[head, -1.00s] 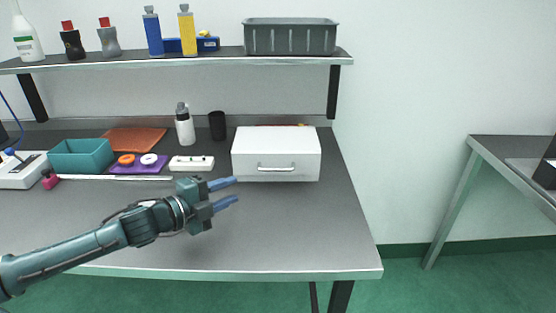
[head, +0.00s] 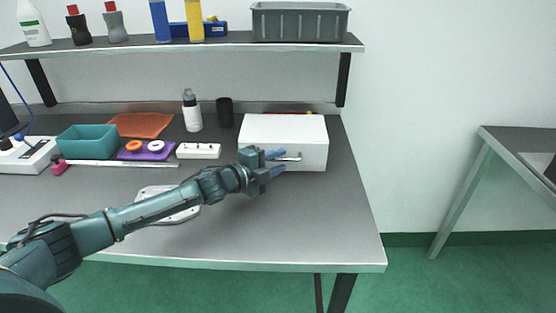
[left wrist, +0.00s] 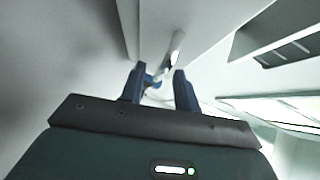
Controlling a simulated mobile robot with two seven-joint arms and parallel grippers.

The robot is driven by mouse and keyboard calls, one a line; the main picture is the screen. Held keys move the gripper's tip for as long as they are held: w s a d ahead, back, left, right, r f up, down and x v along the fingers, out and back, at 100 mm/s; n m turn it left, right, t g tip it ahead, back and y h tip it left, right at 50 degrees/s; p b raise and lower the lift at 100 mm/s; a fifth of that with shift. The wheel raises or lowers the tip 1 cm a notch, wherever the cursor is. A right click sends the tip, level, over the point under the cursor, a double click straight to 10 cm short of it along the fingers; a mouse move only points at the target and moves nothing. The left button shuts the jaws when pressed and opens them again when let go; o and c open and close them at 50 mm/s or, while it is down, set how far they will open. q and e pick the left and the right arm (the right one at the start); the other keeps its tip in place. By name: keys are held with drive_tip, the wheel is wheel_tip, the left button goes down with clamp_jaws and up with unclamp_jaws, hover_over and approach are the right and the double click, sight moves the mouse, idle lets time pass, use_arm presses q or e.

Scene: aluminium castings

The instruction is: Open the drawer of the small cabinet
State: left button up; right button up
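The small white cabinet (head: 283,130) stands on the grey table, and its drawer front looks closed. The drawer's bar handle (head: 293,159) is on the front face. My left gripper (head: 280,161) is open at the cabinet front, its blue fingers pointing at the handle, one above and one below its level. In the left wrist view, the open fingers (left wrist: 159,74) show with the handle (left wrist: 176,46) just beyond the tips, nearer the right finger. I cannot tell whether a finger touches it. Part of the handle is hidden by the gripper in the head view. My right gripper is not in view.
A white power strip (head: 198,151), purple tray (head: 146,155) and teal bin (head: 88,143) stand left of the cabinet. A white flat object (head: 160,191) lies partly under my arm. A shelf (head: 200,46) runs above. The table right of the cabinet is clear.

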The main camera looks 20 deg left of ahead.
use_arm(q)
drive_tip(key=shift+w+d, duration=0.2)
drive_tip(key=shift+w, duration=0.05)
drive_tip(key=shift+c, duration=0.4)
clamp_jaws()
